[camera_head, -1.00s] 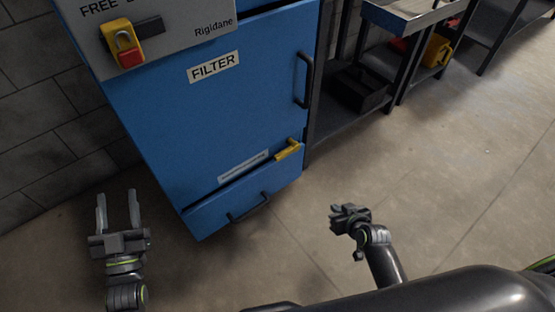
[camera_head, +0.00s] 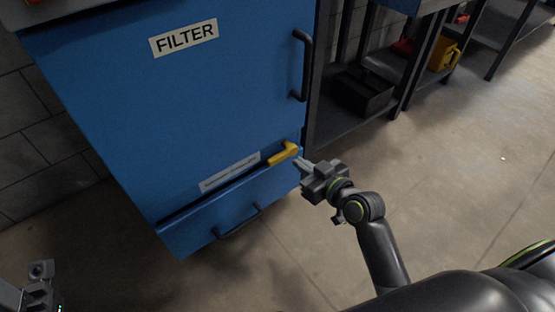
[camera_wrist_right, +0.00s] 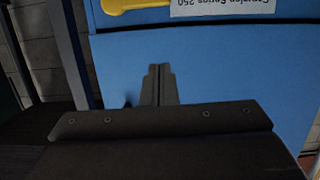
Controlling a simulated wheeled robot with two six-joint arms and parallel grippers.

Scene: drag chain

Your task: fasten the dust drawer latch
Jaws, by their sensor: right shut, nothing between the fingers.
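The yellow latch (camera_head: 284,154) sits at the upper right corner of the dust drawer (camera_head: 215,215), low on the blue cabinet. It also shows at the top left of the right wrist view (camera_wrist_right: 135,5), partly cut off. The drawer has a black handle (camera_head: 238,222) and a dark gap along its top edge. My right gripper (camera_head: 303,166) is shut and empty, just right of and slightly below the latch; I cannot tell whether it touches the cabinet. Its closed fingers (camera_wrist_right: 159,85) point at the blue front in the wrist view.
The cabinet door has a FILTER label (camera_head: 184,38) and a tall black handle (camera_head: 302,66). A label strip (camera_head: 229,172) lies left of the latch. A dark shelf with a black bin (camera_head: 362,91) stands at the right. The floor in front is clear.

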